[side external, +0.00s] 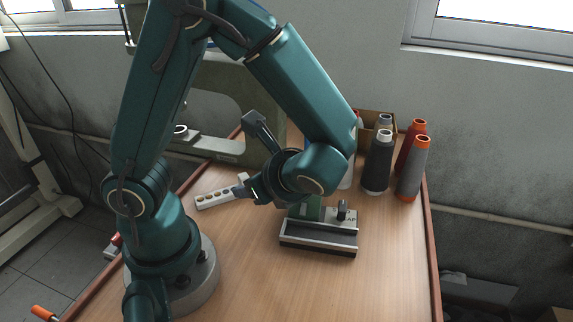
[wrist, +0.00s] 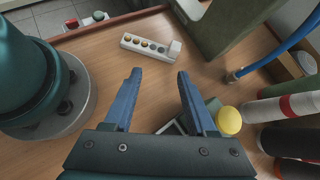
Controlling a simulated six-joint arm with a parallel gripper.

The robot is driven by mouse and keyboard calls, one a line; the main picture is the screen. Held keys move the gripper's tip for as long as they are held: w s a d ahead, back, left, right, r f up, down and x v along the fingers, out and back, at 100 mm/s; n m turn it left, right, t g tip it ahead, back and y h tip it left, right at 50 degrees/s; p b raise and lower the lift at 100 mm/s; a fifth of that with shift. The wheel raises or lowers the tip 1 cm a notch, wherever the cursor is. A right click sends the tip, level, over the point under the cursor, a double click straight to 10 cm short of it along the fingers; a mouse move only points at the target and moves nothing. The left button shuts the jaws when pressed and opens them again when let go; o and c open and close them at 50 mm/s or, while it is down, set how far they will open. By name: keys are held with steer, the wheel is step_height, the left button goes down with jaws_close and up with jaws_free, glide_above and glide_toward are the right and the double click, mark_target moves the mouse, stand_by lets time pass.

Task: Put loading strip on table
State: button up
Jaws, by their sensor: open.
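The loading strip (side external: 216,197) is a white bar with a row of round dark and tan spots, lying on the wooden table (side external: 245,275) left of my gripper. In the wrist view the strip (wrist: 145,44) lies beyond my fingertips, with a raised white block at its right end. My gripper (wrist: 156,76) is open, its two blue fingers apart with only bare table between the tips. In the side view my gripper (side external: 243,188) is near the strip's right end and partly hidden by my wrist; the exact gap cannot be told.
A grey fixture (side external: 318,238) with a dark knob stands right of my gripper. Several thread spools (side external: 378,162) and an open box (side external: 377,118) stand at the back right. A large green machine frame (side external: 222,95) is behind. The front of the table is clear.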

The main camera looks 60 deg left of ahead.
steer(key=d+r+n+t+h, duration=0.6)
steer(key=n+h, duration=0.4)
steer(key=n, duration=0.5)
steer(key=shift+s+d+r, duration=0.45)
steer(key=shift+d+r, duration=0.05)
steer(key=shift+d, duration=0.35)
